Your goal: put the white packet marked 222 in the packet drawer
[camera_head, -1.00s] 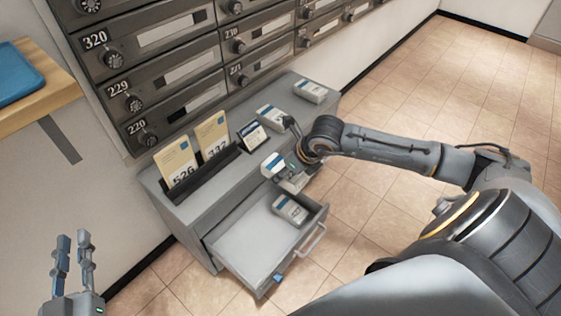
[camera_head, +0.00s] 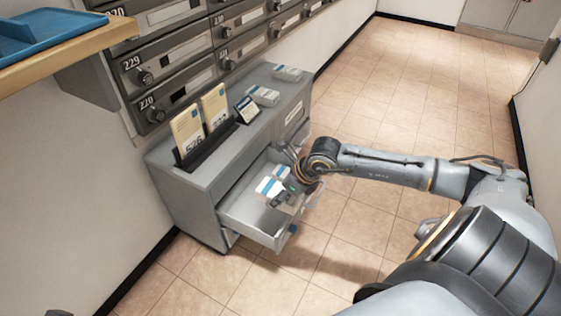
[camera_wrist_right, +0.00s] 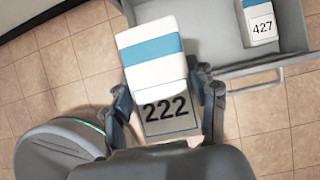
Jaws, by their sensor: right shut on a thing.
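The white packet marked 222 (camera_wrist_right: 155,62) has a blue band. My right gripper (camera_wrist_right: 168,100) is shut on it, with a finger on each side, in the right wrist view. In the head view the packet (camera_head: 268,187) and the right gripper (camera_head: 284,190) are over the open grey drawer (camera_head: 240,212). The drawer (camera_wrist_right: 225,55) also shows at the upper right of the wrist view, with the packet partly overlapping its edge. I cannot tell how high the packet is above the drawer. Only a tip of my left gripper (camera_head: 58,312) shows at the bottom edge.
A packet marked 427 (camera_wrist_right: 262,22) lies in the drawer. Two packets (camera_head: 263,95) (camera_head: 287,73) and a card holder (camera_head: 205,145) stand on the cabinet top. Mailboxes (camera_head: 180,80) line the wall. A shelf with a blue tray (camera_head: 50,30) is at upper left. Floor at right is clear.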

